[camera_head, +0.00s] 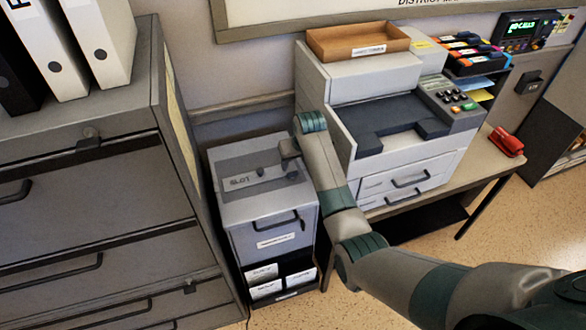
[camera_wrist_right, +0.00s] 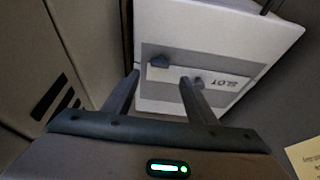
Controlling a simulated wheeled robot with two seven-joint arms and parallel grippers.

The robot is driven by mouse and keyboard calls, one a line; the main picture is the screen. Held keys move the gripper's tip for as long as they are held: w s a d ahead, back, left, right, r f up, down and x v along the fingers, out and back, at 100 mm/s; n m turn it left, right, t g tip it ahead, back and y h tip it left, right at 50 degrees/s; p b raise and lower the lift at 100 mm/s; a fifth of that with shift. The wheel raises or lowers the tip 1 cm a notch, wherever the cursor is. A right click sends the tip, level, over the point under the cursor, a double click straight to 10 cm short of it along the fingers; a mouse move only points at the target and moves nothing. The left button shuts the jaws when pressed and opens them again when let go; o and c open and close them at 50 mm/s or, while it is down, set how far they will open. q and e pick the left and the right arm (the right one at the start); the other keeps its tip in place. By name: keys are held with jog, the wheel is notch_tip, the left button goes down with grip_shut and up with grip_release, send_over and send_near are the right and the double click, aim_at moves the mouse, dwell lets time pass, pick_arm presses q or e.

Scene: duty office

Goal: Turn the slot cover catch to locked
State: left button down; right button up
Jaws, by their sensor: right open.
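The grey cabinet with the slot cover (camera_head: 240,182) marked SLOT stands low between the drawer cabinet and the printer. The slot cover plate also shows in the right wrist view (camera_wrist_right: 222,80), with its lettering upside down. A small round knob (camera_head: 260,171) sits beside the lettering. A dark catch-like piece (camera_head: 292,176) sits at the plate's other end; it also shows in the right wrist view (camera_wrist_right: 159,61). My right gripper (camera_head: 289,149) is over the cabinet top, open and empty. In the right wrist view its fingers (camera_wrist_right: 159,79) point at the plate; contact cannot be told.
The white printer (camera_head: 385,75) with a wooden tray (camera_head: 358,42) stands close on the right. A tall drawer cabinet (camera_head: 90,190) with binders (camera_head: 95,40) stands close on the left. A red stapler (camera_head: 507,142) lies on the table. Floor is free at front right.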

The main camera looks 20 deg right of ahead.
aim_at(292, 172)
jog(key=shift+p+x, duration=0.45)
jog(key=shift+x, duration=3.8)
jog(key=c, duration=1.1)
